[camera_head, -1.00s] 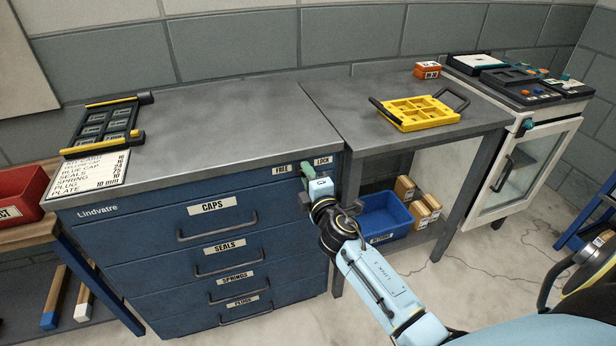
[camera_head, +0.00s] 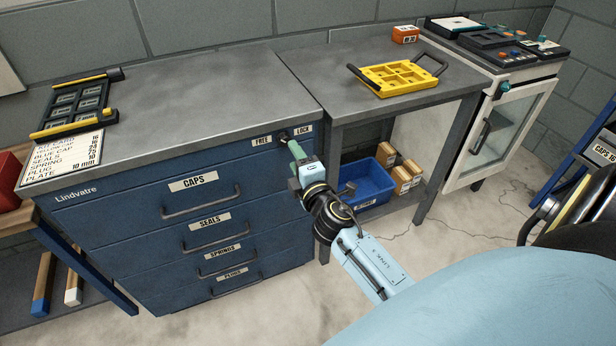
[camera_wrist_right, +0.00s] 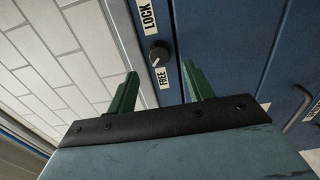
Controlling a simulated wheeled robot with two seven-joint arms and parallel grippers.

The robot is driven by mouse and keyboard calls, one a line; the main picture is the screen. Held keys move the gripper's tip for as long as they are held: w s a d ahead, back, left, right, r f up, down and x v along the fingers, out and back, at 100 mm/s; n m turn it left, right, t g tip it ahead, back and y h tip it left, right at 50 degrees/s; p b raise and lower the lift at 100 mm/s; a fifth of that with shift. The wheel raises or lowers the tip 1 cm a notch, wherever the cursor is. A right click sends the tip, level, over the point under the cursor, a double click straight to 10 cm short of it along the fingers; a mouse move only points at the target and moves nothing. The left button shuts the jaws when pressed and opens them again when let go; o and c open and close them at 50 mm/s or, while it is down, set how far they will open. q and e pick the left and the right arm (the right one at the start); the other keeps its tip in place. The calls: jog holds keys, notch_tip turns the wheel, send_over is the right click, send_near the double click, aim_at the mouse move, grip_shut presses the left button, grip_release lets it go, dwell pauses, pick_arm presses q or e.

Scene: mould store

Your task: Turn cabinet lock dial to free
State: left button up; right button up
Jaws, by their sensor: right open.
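The lock dial (camera_head: 283,136) is a small black knob on the top right of the blue cabinet (camera_head: 140,220), between the FREE label (camera_head: 262,141) and the LOCK label (camera_head: 303,130). The right wrist view shows the dial (camera_wrist_right: 159,54) with a small pale mark on its FREE side; its exact setting is too small to tell. My right gripper (camera_head: 294,148) is open and empty, pointing at the dial from the front. In the wrist view its green fingertips (camera_wrist_right: 160,77) stand either side of the dial's line, apart from it. My left gripper is out of view.
Several drawer handles, such as the CAPS handle (camera_head: 202,205), stick out of the cabinet front. A grey side table (camera_head: 345,100) stands right of it, carrying a yellow tray (camera_head: 365,79). A blue bin (camera_head: 385,178) sits on the shelf below. Floor in front is clear.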

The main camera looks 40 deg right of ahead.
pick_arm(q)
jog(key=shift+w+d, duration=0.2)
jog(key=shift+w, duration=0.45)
pick_arm(e)
jog(key=v, duration=0.8)
